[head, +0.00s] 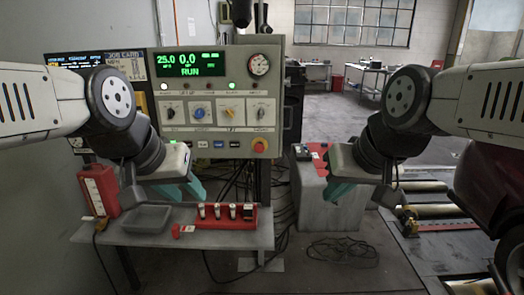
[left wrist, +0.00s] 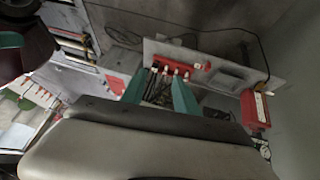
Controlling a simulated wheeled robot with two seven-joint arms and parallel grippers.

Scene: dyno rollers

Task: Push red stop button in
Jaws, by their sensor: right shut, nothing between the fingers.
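My left gripper (head: 183,189) is left of and below the button, in front of the panel and above the shelf. In the left wrist view its teal fingers (left wrist: 158,90) stand apart with nothing held between them. My right gripper (head: 338,191) is shut and empty, right of and below the button, in front of a grey block. Neither gripper touches the button.
The shelf (head: 125,238) below the panel carries a grey tray (head: 146,219) and a red rack (head: 238,222) with several white-topped items. A red box (head: 99,191) stands at left. The grey block (head: 309,185) stands at right. Cables lie on the floor.

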